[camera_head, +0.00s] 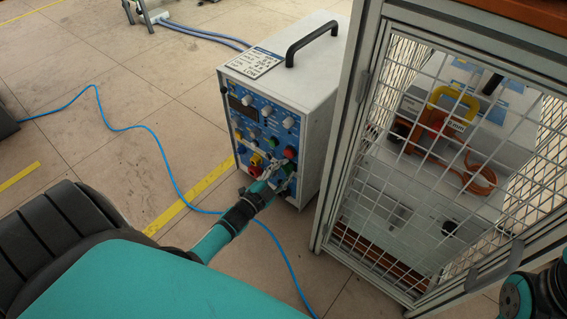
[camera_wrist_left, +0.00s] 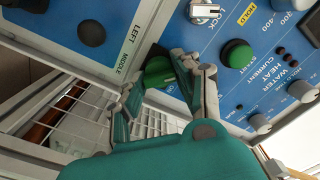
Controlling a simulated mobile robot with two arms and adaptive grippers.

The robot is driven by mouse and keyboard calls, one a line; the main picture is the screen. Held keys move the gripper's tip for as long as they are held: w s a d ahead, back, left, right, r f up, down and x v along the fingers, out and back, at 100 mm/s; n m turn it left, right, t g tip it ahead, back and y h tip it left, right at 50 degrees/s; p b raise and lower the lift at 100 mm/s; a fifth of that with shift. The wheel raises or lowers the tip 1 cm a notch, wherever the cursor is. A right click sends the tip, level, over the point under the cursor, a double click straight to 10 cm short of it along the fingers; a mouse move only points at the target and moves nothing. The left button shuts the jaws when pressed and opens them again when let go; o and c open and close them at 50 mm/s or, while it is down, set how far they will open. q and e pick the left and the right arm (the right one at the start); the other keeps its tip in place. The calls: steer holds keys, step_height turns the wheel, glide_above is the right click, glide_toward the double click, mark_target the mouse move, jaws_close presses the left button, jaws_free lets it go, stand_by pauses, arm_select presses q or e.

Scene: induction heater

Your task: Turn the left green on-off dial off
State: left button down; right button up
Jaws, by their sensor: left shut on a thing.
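The heater box has a blue control panel (camera_head: 250,130) with knobs, buttons and lights; the panel also shows close up in the left wrist view (camera_wrist_left: 222,90). The green dial (camera_wrist_left: 158,72) sits near the panel's edge in the left wrist view. My left gripper (camera_wrist_left: 168,82) is at the panel with its fingers on either side of this dial, shut on it. In the head view my left gripper (camera_head: 272,178) reaches the lower part of the panel and partly hides the controls there. The fingers of my right gripper do not show.
Another round green button (camera_wrist_left: 237,53) and a black knob (camera_wrist_left: 91,33) are close to the dial. A mesh-fronted cage (camera_head: 400,170) stands right of the heater box. A blue cable (camera_head: 165,160) runs over the floor. The floor at left is otherwise mostly open.

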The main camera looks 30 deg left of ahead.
arm_select(q)
steer(key=c, duration=0.9)
jaws_free()
steer(key=shift+c, duration=0.2)
steer(key=s+a, duration=0.1)
steer(key=s, duration=1.1)
steer(key=shift+f, duration=0.1)
